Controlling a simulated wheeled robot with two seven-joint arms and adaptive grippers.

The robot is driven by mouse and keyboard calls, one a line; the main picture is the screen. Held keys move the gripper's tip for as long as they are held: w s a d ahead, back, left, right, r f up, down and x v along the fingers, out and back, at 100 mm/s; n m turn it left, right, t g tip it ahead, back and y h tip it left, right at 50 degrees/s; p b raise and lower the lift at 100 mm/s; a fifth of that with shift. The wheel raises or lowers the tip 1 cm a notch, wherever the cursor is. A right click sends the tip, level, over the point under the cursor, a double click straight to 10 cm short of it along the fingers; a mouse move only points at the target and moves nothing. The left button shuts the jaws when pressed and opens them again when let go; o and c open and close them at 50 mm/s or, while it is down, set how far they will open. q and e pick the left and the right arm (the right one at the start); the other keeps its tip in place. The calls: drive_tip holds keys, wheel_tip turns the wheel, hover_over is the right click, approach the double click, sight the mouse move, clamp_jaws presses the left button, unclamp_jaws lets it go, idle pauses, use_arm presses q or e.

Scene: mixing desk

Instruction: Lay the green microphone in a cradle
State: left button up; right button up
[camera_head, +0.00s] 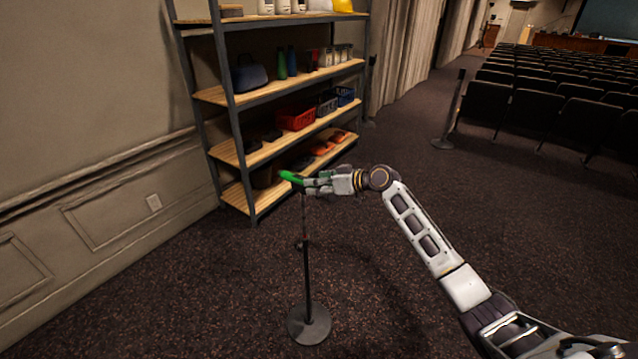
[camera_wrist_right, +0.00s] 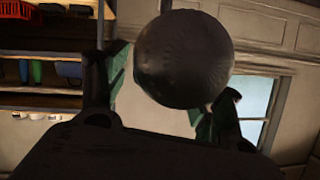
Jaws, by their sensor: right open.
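The bright green microphone (camera_head: 291,178) is at the top of a thin black stand (camera_head: 307,262) with a round base. My right gripper (camera_head: 308,184) comes in from the right, with its fingertips at the microphone. It is open; I see no firm hold. In the right wrist view a dark round ball (camera_wrist_right: 184,58) fills the space beyond and between the spread fingers; it may be the microphone's head. The green body is not clearly seen there. No cradle can be made out. My left gripper is not in view.
A shelf unit (camera_head: 285,85) with bottles, red and blue crates (camera_head: 296,119) and other items stands behind, against the wall. Rows of dark seats (camera_head: 560,105) fill the right. A barrier post (camera_head: 450,115) stands near them. The carpet around the stand is clear.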

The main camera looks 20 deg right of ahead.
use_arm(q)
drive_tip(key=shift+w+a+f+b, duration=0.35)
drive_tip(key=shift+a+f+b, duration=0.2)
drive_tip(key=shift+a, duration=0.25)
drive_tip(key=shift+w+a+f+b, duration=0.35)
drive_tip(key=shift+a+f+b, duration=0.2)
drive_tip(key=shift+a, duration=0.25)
use_arm(e)
drive_tip(key=v, duration=1.3)
drive_tip(key=shift+s+d, duration=0.15)
drive_tip(key=shift+s, duration=0.25)
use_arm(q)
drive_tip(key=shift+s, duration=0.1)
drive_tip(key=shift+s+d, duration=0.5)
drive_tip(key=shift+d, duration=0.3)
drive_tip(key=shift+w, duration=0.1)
